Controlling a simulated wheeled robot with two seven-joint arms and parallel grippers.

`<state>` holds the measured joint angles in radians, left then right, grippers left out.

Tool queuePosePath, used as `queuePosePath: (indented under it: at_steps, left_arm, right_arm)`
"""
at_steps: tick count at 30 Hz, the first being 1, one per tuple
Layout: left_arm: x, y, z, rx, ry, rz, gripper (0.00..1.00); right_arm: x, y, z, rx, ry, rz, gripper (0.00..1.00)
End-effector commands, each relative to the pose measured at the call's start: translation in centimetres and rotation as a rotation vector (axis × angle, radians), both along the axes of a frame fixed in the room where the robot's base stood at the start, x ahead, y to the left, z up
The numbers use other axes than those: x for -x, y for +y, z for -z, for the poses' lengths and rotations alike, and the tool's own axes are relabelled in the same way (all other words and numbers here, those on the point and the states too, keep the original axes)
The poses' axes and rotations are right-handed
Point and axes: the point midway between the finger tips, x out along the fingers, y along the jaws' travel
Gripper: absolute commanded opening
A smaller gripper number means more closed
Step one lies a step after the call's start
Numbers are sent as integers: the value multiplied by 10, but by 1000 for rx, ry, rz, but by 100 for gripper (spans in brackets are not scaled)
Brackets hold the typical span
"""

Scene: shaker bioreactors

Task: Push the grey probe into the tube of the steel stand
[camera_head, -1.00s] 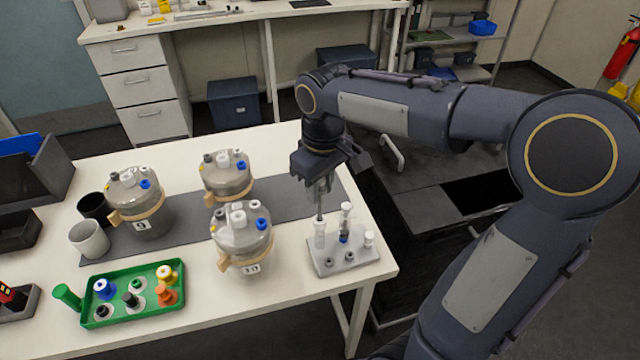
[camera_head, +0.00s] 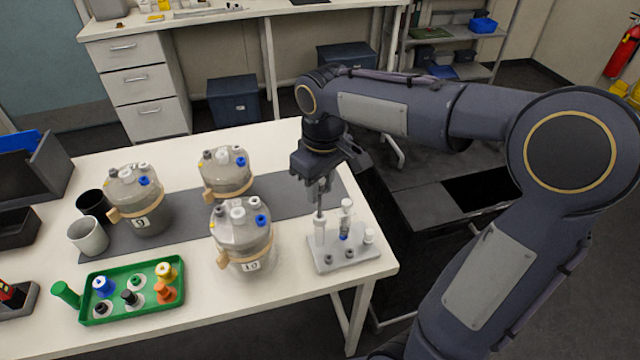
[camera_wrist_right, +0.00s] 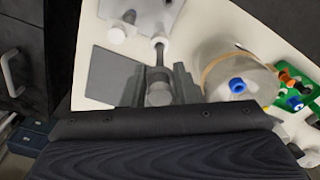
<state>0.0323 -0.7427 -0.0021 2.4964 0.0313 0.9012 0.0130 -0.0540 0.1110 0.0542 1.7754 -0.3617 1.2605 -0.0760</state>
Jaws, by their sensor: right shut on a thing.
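The steel stand (camera_head: 360,248) sits at the right front corner of the white table, with a pale upright tube (camera_head: 319,234) at its left. My right gripper (camera_head: 322,187) is above that tube, pointing down, shut on the grey probe (camera_head: 319,208). The probe's thin shaft hangs upright and its lower end meets the tube's mouth; how deep it sits inside I cannot tell. In the right wrist view the probe's thick head (camera_wrist_right: 158,95) is between the two fingers, with the shaft running to the tube. My left gripper is not in view.
Two of the glass vessels (camera_head: 240,235) (camera_head: 226,177) stand left of the stand on and by a grey mat (camera_head: 290,200). A third vessel (camera_head: 150,212), cups and a green tray (camera_head: 130,312) with several coloured pieces are farther left. The table's right edge is close to the stand.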

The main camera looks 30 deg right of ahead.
Motion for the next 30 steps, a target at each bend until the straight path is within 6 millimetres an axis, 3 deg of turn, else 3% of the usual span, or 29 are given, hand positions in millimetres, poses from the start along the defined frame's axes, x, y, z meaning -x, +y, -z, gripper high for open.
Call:
queuePosePath:
  at_steps: [30]
  left_arm:
    - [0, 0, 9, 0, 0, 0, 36]
  right_arm:
    - [0, 0, 14, 0, 0, 0, 2]
